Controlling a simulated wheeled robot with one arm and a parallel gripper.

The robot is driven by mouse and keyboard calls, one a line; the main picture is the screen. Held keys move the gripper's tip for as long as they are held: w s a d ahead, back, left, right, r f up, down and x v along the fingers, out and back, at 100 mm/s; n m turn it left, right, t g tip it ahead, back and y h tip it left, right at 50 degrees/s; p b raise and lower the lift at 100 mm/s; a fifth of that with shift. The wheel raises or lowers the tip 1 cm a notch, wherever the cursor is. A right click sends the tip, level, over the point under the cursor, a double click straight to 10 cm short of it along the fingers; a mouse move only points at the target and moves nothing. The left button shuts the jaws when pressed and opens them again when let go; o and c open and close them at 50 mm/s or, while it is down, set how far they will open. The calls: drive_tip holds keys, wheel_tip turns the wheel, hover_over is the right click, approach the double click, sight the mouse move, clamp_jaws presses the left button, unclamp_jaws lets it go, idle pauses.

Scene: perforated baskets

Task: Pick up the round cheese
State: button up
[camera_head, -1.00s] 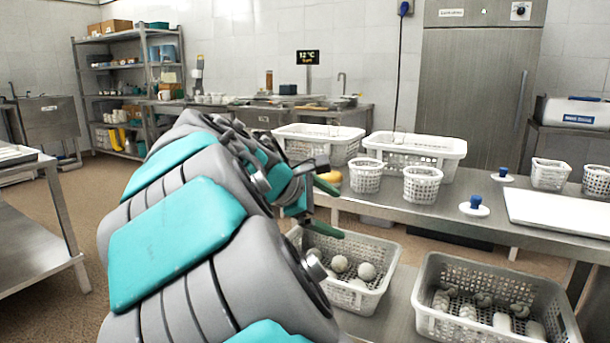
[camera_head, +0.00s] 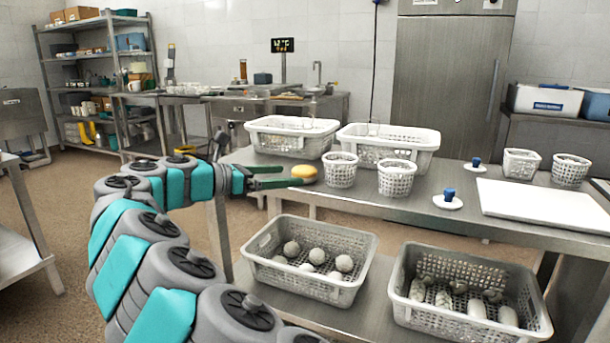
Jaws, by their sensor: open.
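A round yellow-orange cheese (camera_head: 304,173) lies on the steel table, near its left end, beside a small white perforated basket (camera_head: 340,169). My gripper (camera_head: 292,177) is open, its two green fingers pointing right toward the cheese. The finger tips are close to the cheese's left side. I cannot tell whether they touch it or reach around it.
Two large white baskets (camera_head: 290,137) (camera_head: 388,146) stand behind, and another small basket (camera_head: 397,178) stands to the right. Blue-knobbed white tools (camera_head: 447,203) and a white board (camera_head: 545,207) lie farther right. Grey baskets (camera_head: 310,262) (camera_head: 468,300) with pale rounded items sit on the lower shelf.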

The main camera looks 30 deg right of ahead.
sight(294, 174)
drive_tip(key=d, duration=0.4)
drive_tip(key=shift+d+f, duration=0.25)
drive_tip(key=shift+d, duration=0.1)
drive_tip(key=shift+w, duration=0.1)
drive_tip(key=c, duration=1.4)
